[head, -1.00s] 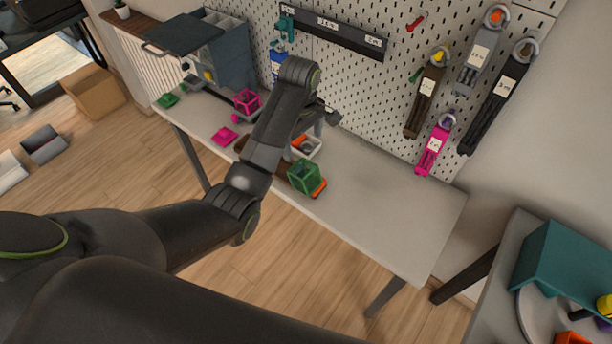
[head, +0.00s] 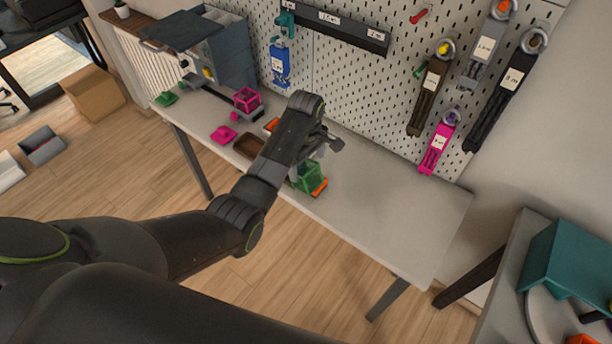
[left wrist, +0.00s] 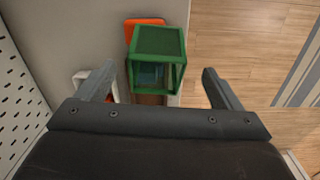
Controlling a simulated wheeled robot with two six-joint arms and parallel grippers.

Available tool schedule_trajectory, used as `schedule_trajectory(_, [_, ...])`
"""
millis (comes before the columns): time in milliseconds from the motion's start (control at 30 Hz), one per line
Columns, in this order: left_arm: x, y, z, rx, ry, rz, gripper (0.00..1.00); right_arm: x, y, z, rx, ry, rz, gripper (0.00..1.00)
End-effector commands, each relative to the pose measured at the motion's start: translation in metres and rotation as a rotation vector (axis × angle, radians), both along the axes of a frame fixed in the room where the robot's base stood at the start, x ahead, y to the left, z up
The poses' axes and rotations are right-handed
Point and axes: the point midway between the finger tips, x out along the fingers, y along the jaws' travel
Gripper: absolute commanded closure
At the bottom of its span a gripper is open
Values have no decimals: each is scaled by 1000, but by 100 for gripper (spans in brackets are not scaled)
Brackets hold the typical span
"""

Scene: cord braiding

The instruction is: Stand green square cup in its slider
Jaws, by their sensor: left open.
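The green square cup (head: 312,178), an open-framed box, stands near the front edge of the long table beside an orange piece (head: 320,188). In the left wrist view the green cup (left wrist: 158,42) shows between and beyond the finger tips. My left gripper (head: 308,160) is open and close to the cup; its spread fingers (left wrist: 160,78) do not visibly grip it. A flat green piece (head: 166,98) lies at the table's far left end. I cannot tell whether it is the cup's slider. My right gripper is not in view.
A pink square cup (head: 246,99) stands by the grey cabinet (head: 222,60). A flat pink piece (head: 223,134) and a brown tray (head: 248,146) lie along the table. The pegboard (head: 350,90) rises behind. The table's right part (head: 400,210) is clear.

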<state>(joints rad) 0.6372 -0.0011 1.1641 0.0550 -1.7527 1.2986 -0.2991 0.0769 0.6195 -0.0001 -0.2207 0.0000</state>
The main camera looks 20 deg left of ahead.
Motion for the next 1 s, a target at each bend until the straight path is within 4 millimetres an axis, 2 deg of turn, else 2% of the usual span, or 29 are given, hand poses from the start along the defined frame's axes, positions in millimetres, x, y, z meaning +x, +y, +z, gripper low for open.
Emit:
schedule_trajectory(167, [1,-1,-10,0,2,-1,13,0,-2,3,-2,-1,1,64])
schedule_trajectory(500, [3,-3,-48,0,1,-1,13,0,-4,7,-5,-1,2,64])
schedule_trajectory(833, [4,-3,-54,0,-1,-1,13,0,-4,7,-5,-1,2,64])
schedule_trajectory(1000, [4,-3,-54,0,-1,-1,34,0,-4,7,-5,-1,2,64])
